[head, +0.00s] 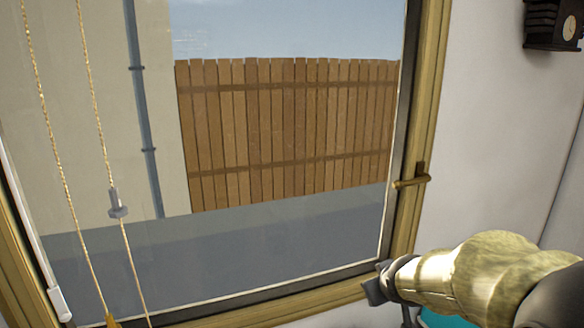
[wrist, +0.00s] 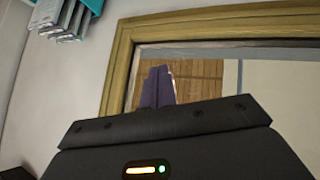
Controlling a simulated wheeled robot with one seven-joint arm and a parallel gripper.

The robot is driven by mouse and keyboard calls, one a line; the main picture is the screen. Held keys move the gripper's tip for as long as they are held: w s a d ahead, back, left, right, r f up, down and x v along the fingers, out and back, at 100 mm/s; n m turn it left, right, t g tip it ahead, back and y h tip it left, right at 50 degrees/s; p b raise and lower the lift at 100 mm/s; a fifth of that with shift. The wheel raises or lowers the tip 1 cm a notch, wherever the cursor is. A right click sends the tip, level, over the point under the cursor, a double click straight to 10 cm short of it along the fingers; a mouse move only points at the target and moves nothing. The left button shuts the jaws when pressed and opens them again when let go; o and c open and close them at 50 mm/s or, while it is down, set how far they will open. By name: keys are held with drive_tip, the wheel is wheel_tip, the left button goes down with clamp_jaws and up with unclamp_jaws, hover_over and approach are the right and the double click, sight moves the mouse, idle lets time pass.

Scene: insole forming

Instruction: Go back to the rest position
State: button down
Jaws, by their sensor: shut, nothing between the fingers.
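My gripper (head: 374,286) shows at the lower right of the head view, at the end of my arm, in front of the lower right corner of the window frame. In the wrist view its dark fingers (wrist: 157,87) are together with nothing held between them. Behind them are the wooden window frame and the brown fence outside. I cannot tell the exact gap between the fingers and the frame.
The window (head: 415,130) has a brass handle (head: 412,180) just above my gripper. Beaded blind cords (head: 91,110) hang at the left. A dark clock (head: 553,24) is at the upper right. A teal holder (wrist: 92,6) with grey pieces (wrist: 70,20) shows in the wrist view.

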drive_tip(key=s+a+f+m+g, duration=0.1)
drive_tip(key=s+a+f+g, duration=0.1)
drive_tip(key=s+f, duration=0.4)
drive_tip(key=s+a+f+m+g+y, duration=0.1)
drive_tip(key=s+f+g, duration=0.3)
drive_tip(key=s, duration=0.5)
wheel_tip(320, 180, down, 2)
drive_tip(key=shift+s+a+m, duration=0.25)
drive_tip(key=shift+a+m, duration=0.45)
drive_tip(key=shift+a, duration=0.1)
drive_tip(key=shift+w, duration=0.1)
drive_tip(key=shift+s+d, duration=0.1)
drive_tip(key=shift+s, duration=0.1)
drive_tip(key=shift+w, duration=0.1)
